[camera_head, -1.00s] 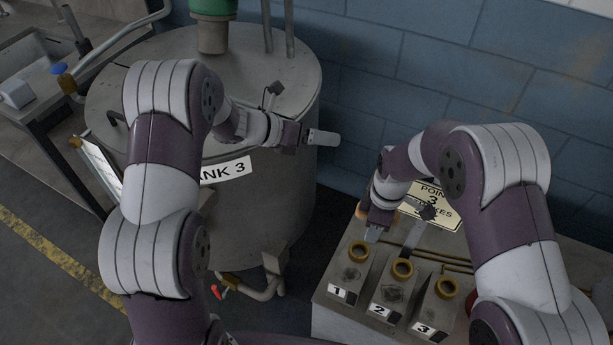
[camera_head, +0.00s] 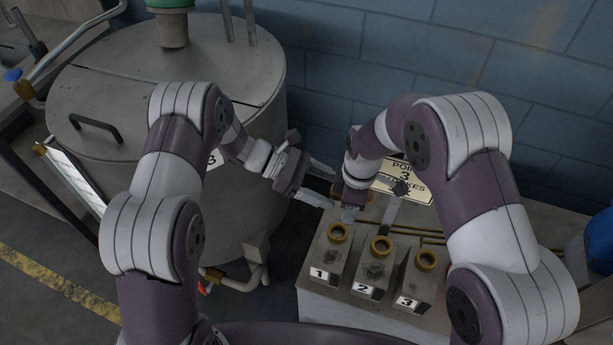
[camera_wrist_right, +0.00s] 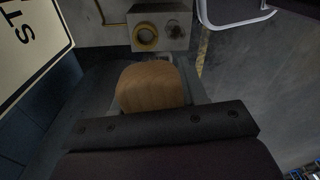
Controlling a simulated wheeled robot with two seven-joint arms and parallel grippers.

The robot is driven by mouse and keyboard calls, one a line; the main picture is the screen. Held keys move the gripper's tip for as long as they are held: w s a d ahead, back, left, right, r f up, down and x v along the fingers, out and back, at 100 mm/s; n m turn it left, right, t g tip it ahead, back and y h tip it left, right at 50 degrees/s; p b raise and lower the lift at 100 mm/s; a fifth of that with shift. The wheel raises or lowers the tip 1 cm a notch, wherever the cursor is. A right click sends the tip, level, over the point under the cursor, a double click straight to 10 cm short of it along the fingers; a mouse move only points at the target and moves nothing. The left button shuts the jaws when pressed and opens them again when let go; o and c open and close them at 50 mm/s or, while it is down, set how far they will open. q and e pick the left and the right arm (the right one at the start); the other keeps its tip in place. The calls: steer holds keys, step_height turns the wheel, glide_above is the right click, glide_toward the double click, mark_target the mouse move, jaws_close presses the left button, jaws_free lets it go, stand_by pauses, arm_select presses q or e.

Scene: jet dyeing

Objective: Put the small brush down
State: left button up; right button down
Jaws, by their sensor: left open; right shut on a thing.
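My right gripper (camera_head: 352,208) is shut at the back of the numbered bench, just behind opening 1. In the right wrist view a rounded light wooden block (camera_wrist_right: 152,86), which looks like the small brush, sits between its fingers. Any bristles are hidden. In the head view only a small brown patch (camera_head: 336,191) shows beside this gripper. My left gripper (camera_head: 322,186) is open and empty, close to the left of the right gripper. I cannot tell whether the two touch.
The bench (camera_head: 312,300) has sloped blocks labelled 1, 2 and 3 with brass rings (camera_head: 381,245). A yellow sign (camera_head: 408,180) stands behind. The large tank (camera_head: 110,75) with its black handle (camera_head: 96,128) is at left. A blue object (camera_head: 600,240) is at the right edge.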

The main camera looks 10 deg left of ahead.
arm_select(q)
steer(key=shift+d, duration=0.15)
steer(key=c, duration=1.1)
arm_select(e)
steer(key=c, duration=0.5)
jaws_free()
